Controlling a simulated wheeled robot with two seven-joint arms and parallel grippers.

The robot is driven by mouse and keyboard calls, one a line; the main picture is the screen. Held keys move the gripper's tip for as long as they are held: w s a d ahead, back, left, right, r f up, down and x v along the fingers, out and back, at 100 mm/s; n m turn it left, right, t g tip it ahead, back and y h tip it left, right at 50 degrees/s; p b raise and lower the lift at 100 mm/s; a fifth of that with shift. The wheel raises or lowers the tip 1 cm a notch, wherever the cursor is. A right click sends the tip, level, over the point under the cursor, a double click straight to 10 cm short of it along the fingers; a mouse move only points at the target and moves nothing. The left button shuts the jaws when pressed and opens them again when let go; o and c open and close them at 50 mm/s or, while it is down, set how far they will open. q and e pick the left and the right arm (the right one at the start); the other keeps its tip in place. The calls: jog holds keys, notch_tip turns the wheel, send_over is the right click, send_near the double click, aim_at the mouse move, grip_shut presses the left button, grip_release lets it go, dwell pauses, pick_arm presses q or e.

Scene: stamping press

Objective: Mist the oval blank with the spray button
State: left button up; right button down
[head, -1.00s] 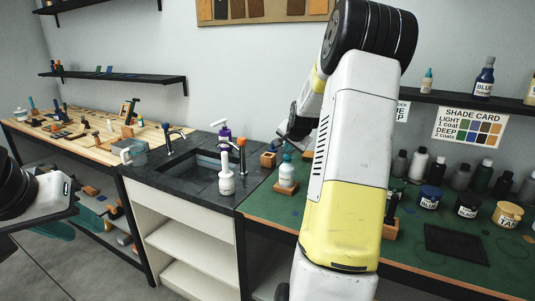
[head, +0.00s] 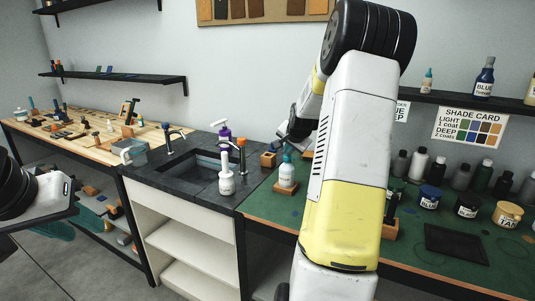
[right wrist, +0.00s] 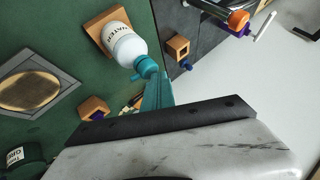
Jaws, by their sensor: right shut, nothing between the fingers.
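The oval blank (right wrist: 29,91) is a tan, wood-like oval lying in a grey square frame at the left of the right wrist view. A white bottle labelled WATER (right wrist: 124,48) with a teal top (right wrist: 147,67) stands in a wooden holder. The bottle also shows in the head view (head: 286,174). My right gripper (right wrist: 160,80) is shut and empty, its teal fingers close beside the bottle's teal top; I cannot tell whether they touch. My left gripper (head: 62,222) is at the far left edge, partly cut off, away from everything.
A wooden block with a blue knob (right wrist: 178,48) stands near the bottle. Paint jars (head: 466,206) and a dark mat (head: 456,243) lie on the green bench at right.

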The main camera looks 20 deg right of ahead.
aim_at(288, 156)
jog(key=shift+f, duration=0.3)
jog(key=shift+s+r, duration=0.1)
jog(key=shift+r, duration=3.35)
